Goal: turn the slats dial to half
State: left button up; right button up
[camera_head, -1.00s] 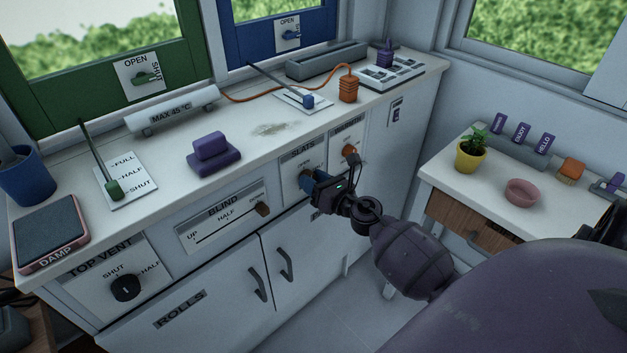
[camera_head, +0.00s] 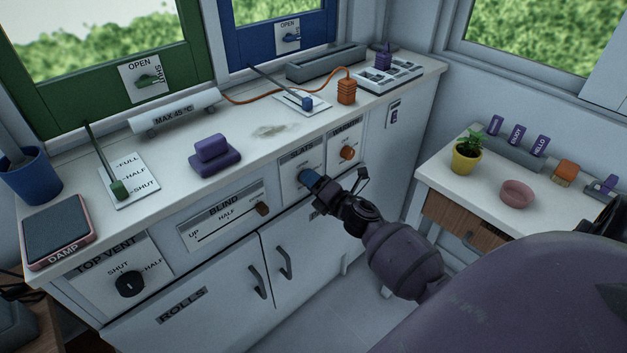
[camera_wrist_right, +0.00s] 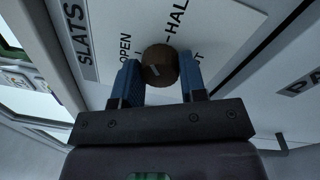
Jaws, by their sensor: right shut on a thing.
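The slats dial (camera_wrist_right: 161,65) is a round brown knob with a pale mark on its face. It sits on the white slats panel (camera_head: 294,167), with OPEN to its left, HALF above and a partly hidden label to its right in the right wrist view. The mark lies on the lower left of the face; I cannot tell which setting it indicates. My right gripper (camera_head: 307,179) is shut on the dial, its blue fingers on either side; it also shows in the right wrist view (camera_wrist_right: 161,82). In the head view the gripper hides the dial. My left gripper is not in view.
An orange dial (camera_head: 347,153) sits just right of the slats panel. The blind slider (camera_head: 262,209) is to the left, and cupboard handles (camera_head: 284,263) are below. The counter (camera_head: 250,150) above holds a purple block (camera_head: 213,152) and levers. A side table (camera_head: 490,197) stands right.

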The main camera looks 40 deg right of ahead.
jog(key=shift+m+p, duration=1)
jog(key=shift+m, duration=2.8)
jog(key=shift+h, duration=0.4)
jog(key=shift+f, duration=0.1)
jog(key=o, duration=0.9)
